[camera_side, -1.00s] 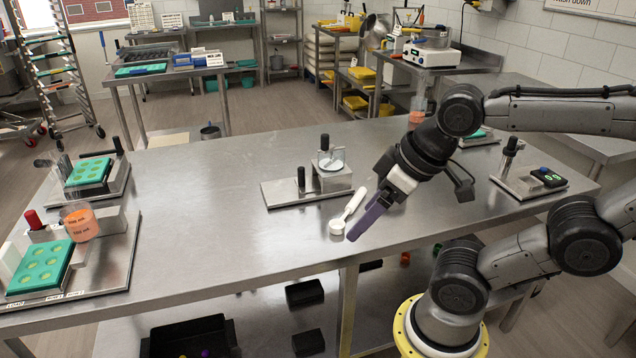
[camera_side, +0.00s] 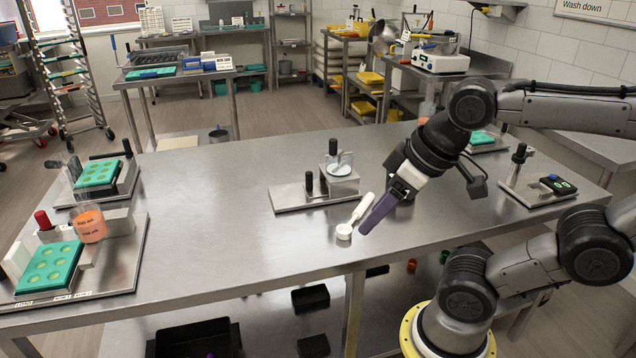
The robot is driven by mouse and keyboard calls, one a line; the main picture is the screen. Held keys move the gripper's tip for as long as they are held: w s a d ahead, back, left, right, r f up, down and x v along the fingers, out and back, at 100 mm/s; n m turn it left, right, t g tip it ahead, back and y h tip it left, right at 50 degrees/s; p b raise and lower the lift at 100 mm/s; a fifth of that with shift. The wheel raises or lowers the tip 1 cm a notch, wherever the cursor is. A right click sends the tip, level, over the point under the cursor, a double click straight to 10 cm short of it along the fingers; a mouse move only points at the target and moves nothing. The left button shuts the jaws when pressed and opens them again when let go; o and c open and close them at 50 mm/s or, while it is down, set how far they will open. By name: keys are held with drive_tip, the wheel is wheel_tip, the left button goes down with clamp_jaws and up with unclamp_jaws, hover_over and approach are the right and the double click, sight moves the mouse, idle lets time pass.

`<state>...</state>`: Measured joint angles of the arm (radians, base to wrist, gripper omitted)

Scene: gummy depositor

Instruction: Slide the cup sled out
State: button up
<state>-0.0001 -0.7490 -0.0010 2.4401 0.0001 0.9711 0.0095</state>
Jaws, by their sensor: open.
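A low metal fixture (camera_side: 290,198) lies near the middle of the steel bench. It has a short black knob (camera_side: 309,183) at its middle and a metal block (camera_side: 342,186) at its right end. A small round cup or dish (camera_side: 340,163) sits at the block, with a taller black-topped handle (camera_side: 333,147) behind. I take this for the cup sled station; which part slides is unclear. My gripper (camera_side: 364,230) is open and empty, its purple fingers angled down, right of and in front of the block and apart from it.
A white scoop (camera_side: 354,218) lies just left of my gripper's fingers. Green molds (camera_side: 50,267) and an orange-filled beaker (camera_side: 90,226) stand on stations at left. A station with a small display (camera_side: 557,184) stands at right. The bench left of the fixture is clear.

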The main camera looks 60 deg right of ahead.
drive_tip(key=w+d+r+m+g, duration=0.1)
drive_tip(key=w+d+r, duration=0.2)
drive_tip(key=w+r, duration=0.35)
drive_tip(key=w+d+r+m, duration=0.1)
drive_tip(key=w+d+r, duration=0.1)
drive_tip(key=w+r, duration=0.5)
drive_tip(key=m+g, duration=0.4)
drive_tip(key=m, duration=0.1)
hover_over(309, 172)
wheel_tip(309, 172, down, 19)
wheel_tip(309, 172, down, 13)
drive_tip(key=shift+f, duration=0.1)
clamp_jaws()
